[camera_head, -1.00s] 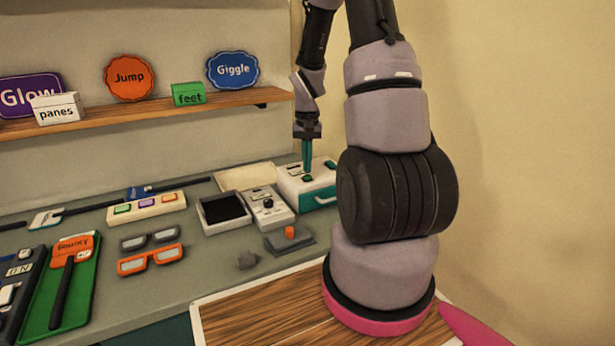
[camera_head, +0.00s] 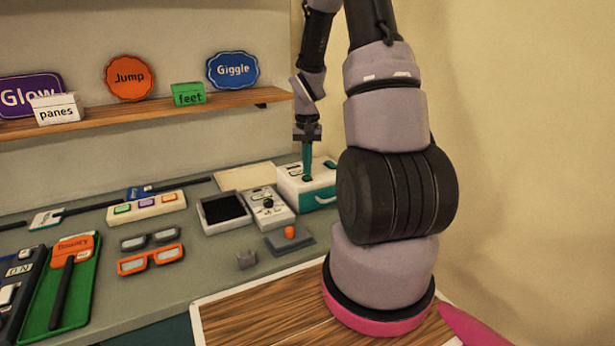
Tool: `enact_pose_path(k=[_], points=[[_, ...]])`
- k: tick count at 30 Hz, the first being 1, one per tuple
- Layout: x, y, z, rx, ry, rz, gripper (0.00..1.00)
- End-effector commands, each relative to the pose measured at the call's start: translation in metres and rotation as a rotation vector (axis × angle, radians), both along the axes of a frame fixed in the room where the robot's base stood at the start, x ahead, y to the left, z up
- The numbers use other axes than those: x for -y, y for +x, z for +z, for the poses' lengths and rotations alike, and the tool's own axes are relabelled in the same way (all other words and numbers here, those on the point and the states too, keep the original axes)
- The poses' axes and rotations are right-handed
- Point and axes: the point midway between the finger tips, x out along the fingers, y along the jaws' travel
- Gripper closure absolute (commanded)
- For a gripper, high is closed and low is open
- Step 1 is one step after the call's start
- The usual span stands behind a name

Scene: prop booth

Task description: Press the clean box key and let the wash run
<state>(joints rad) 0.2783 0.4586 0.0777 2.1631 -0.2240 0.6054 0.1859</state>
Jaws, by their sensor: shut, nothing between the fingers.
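The box with a white top and a teal front drawer (camera_head: 318,200), which I take to be the clean box, stands at the back right of the counter. It has a pale handle on its front and small dark keys on its top. My gripper (camera_head: 307,176) points straight down over this box, its teal fingers shut and empty. The fingertips are at the green key on the box top and partly cover it. I cannot tell whether the key is pushed in.
A white device with a dark knob (camera_head: 268,206) and a black-filled tray (camera_head: 223,210) stand left of the box. A grey block with an orange button (camera_head: 290,236) lies in front. Orange glasses (camera_head: 150,260) lie further left. A shelf (camera_head: 150,112) with signs runs above.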

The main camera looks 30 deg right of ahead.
Motion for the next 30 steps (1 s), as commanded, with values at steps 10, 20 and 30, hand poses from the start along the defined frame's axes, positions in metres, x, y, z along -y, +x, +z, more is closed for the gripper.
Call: enact_pose_path(k=[10,20,30], points=[[0.0000,-0.0001,-0.0057,0.000,0.000,0.000,1.00],[-0.0001,-0.0002,-0.0104,-0.001,0.000,0.000,1.00],[0.0001,0.0005,-0.0035,0.002,-0.001,0.001,1.00]])
